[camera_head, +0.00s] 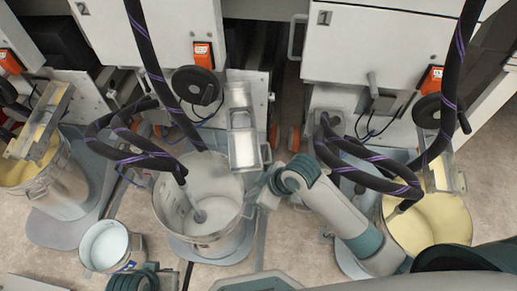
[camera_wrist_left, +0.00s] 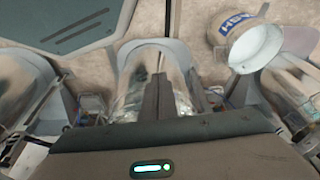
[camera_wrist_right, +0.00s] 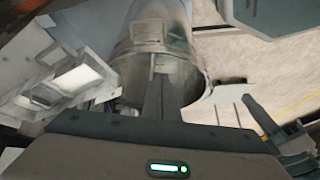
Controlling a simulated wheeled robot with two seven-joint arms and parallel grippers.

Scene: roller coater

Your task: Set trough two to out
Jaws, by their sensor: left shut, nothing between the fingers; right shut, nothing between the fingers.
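Trough two (camera_head: 243,140) is a clear and white tray below the machine panel marked 2 (camera_head: 140,25). Its near end hangs over the right rim of a large metal bucket (camera_head: 185,220). My right gripper (camera_head: 262,195) is shut and empty beside the bucket's right rim, just below and right of the trough's near end, with a small gap. In the right wrist view its shut fingers (camera_wrist_right: 160,98) point toward the bucket (camera_wrist_right: 155,50), and the trough (camera_wrist_right: 75,80) lies to the left. My left gripper's fingers (camera_wrist_left: 160,98) are shut and empty in the left wrist view.
Dark hoses (camera_head: 150,50) with purple stripes drape into the buckets. A small white pail (camera_head: 107,245) stands at the lower left. A bucket of yellow liquid (camera_head: 430,225) stands at the right under trough one (camera_head: 440,165); another yellow one (camera_head: 40,185) is at the left.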

